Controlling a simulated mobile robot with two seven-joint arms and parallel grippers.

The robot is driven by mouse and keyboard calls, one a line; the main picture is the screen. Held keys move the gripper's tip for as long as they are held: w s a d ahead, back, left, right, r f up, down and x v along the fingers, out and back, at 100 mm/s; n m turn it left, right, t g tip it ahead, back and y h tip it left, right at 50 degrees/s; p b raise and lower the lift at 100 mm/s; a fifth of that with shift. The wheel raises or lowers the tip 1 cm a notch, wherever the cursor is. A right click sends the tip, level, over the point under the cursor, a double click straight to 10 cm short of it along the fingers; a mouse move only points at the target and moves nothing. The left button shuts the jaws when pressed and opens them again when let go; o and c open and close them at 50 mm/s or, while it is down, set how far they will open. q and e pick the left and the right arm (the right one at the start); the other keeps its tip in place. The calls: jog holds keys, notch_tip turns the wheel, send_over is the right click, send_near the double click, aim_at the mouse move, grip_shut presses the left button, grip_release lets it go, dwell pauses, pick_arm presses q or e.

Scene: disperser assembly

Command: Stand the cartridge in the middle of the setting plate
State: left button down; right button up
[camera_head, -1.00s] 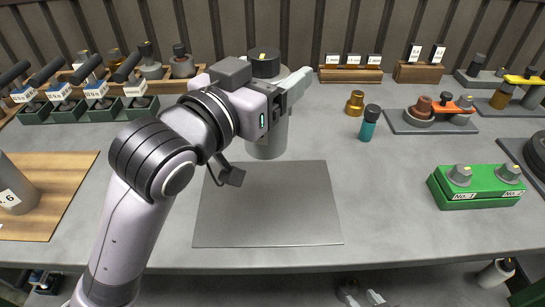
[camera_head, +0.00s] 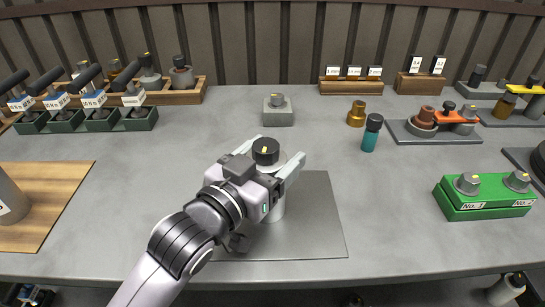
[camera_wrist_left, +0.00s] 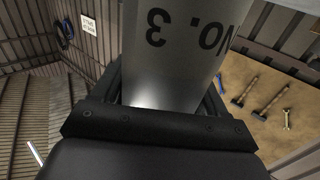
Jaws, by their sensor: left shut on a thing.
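The cartridge (camera_head: 277,207) is a light grey upright cylinder with a black cap bearing a yellow mark. My left gripper (camera_head: 273,156) is shut on it, with the fingers on either side below the cap. In the left wrist view the cartridge (camera_wrist_left: 178,50) fills the space between the fingers and reads "No. 3". The setting plate (camera_head: 318,215) is a flat dark grey square on the table. The cartridge shows over about the plate's middle; my gripper and wrist hide part of its base and the plate's left side. I cannot tell whether it touches the plate. My right gripper is not in view.
A grey block with a knob (camera_head: 278,113) stands behind the plate. A teal bottle (camera_head: 370,139) and a brass part (camera_head: 356,114) stand to the right, and a green holder (camera_head: 485,199) further right. A wooden board (camera_head: 50,190) lies left. The table around the plate is clear.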

pick_arm(q)
jog(key=shift+r, duration=0.1)
grip_release()
jog(key=shift+f, duration=0.2)
jog(key=shift+r, duration=0.1)
jog(key=v, duration=1.2)
dwell(0.3)
